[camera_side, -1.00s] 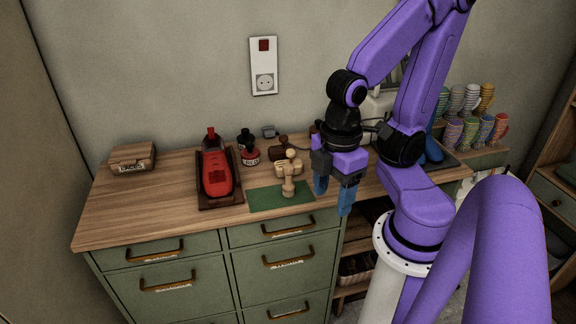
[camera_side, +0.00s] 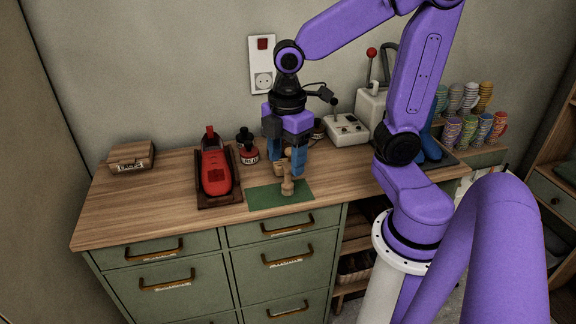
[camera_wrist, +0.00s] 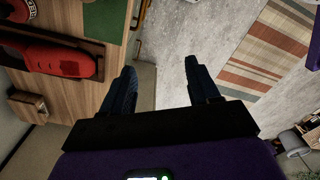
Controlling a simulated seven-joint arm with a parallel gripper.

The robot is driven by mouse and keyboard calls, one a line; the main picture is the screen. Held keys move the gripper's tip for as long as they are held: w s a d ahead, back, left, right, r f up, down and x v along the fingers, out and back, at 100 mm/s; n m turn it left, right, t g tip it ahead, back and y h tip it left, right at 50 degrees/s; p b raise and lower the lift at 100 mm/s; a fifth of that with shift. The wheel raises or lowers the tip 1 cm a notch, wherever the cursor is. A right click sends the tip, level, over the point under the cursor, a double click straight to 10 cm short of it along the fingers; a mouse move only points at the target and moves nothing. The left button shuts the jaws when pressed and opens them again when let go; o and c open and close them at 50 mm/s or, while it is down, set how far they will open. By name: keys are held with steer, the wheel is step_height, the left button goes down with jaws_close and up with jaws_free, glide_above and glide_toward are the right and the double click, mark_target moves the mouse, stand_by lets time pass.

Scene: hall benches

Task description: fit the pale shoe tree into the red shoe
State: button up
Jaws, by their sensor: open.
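The red shoe (camera_side: 215,172) lies on a dark tray on the bench, left of the green mat (camera_side: 262,198). The pale shoe tree (camera_side: 287,187) stands upright on the mat, its knob uppermost. My gripper (camera_side: 286,166) is open, with its blue fingers pointing down at the shoe tree's upper part; I cannot tell whether they touch it. In the wrist view, the two fingers of my gripper (camera_wrist: 160,75) are apart with nothing seen between them. Part of the red shoe (camera_wrist: 55,57) shows at the left there, and the green mat (camera_wrist: 103,18) at the top. I cannot make out the shoe tree there.
A labelled wooden box (camera_side: 131,157) is at the far left.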

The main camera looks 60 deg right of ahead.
steer(key=w+d+r+n, duration=0.1)
steer(key=w+d, duration=0.7)
steer(key=r+n, duration=0.1)
steer(key=n, duration=0.1)
glide_above(289, 150)
step_height(289, 150, down, 12)
steer(key=shift+w+a+r, duration=0.1)
steer(key=shift+f, duration=2.6)
jaws_close()
